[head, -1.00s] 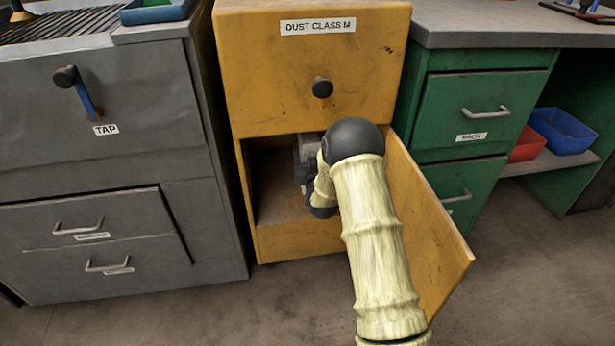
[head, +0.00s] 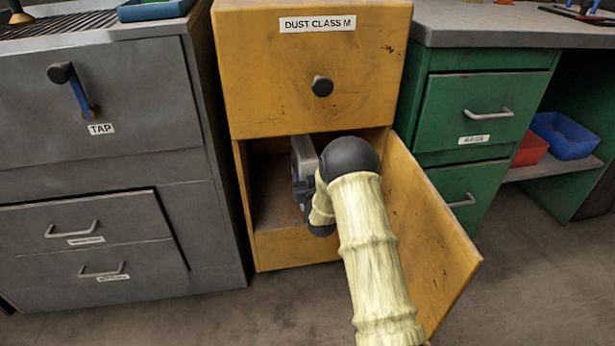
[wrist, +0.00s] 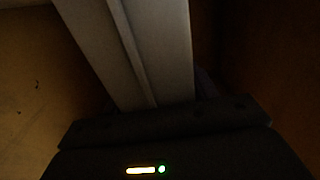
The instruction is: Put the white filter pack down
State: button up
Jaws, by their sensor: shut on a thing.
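The white filter pack shows as a pale grey-white slab (wrist: 130,50) in the dark wrist view, running up from my gripper (wrist: 155,108). My gripper is shut on it. In the head view a narrow pale edge of the pack (head: 304,156) shows inside the open lower compartment of the yellow cabinet (head: 275,90). My gripper (head: 300,190) is in that compartment, mostly hidden behind my arm. I cannot tell whether the pack touches the compartment floor (head: 268,212).
The yellow cabinet's door (head: 430,240) stands open to the right, close beside my arm. A grey cabinet (head: 100,140) stands at left and a green drawer unit (head: 485,110) at right. Blue (head: 565,137) and red (head: 530,149) bins sit on a low shelf.

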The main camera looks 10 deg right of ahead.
jog(key=o, duration=1.1)
jog(key=shift+f, duration=0.1)
jog(key=shift+c, duration=0.2)
jog(key=s+p, duration=0.5)
jog(key=s, duration=0.7)
